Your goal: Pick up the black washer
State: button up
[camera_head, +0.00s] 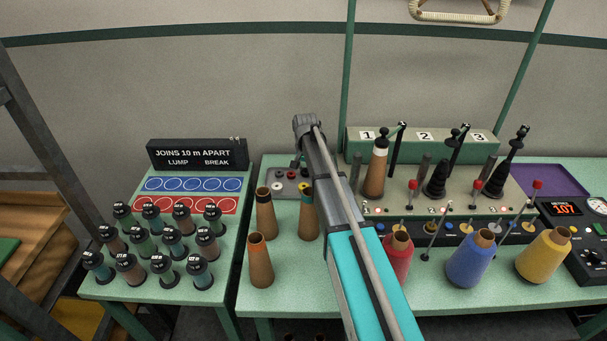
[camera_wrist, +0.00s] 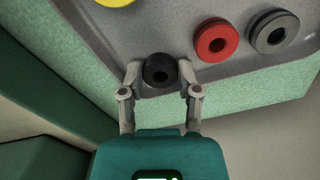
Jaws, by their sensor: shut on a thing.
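The black washer (camera_wrist: 160,71) sits between the two fingertips of my gripper (camera_wrist: 160,80) in the wrist view. The fingers are closed on its sides. In the head view the same grey tray (camera_head: 291,184) lies on the green table, left of my arm. My arm hides the gripper's fingers and the black washer there.
A red washer (camera_wrist: 216,40), a grey washer (camera_wrist: 273,32) and a yellow washer (camera_wrist: 115,1) are on the tray. Brown cones (camera_head: 260,262) stand in front. A rack of small spools (camera_head: 160,245) is left. Coloured yarn cones (camera_head: 470,262) stand right of my arm.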

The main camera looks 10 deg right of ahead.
jog(key=shift+r, duration=0.1)
grip_shut()
notch_tip(320, 180, up, 2)
jog(key=p, duration=0.2)
jog(key=shift+r+p, duration=0.2)
jog(key=shift+p, duration=0.15)
jog(key=s+d+r+p, duration=0.8)
jog(key=s+r+p, duration=0.2)
jog(key=s, duration=0.1)
jog(key=shift+s+r, duration=0.2)
jog(key=shift+s, duration=0.1)
jog(key=shift+a, duration=0.1)
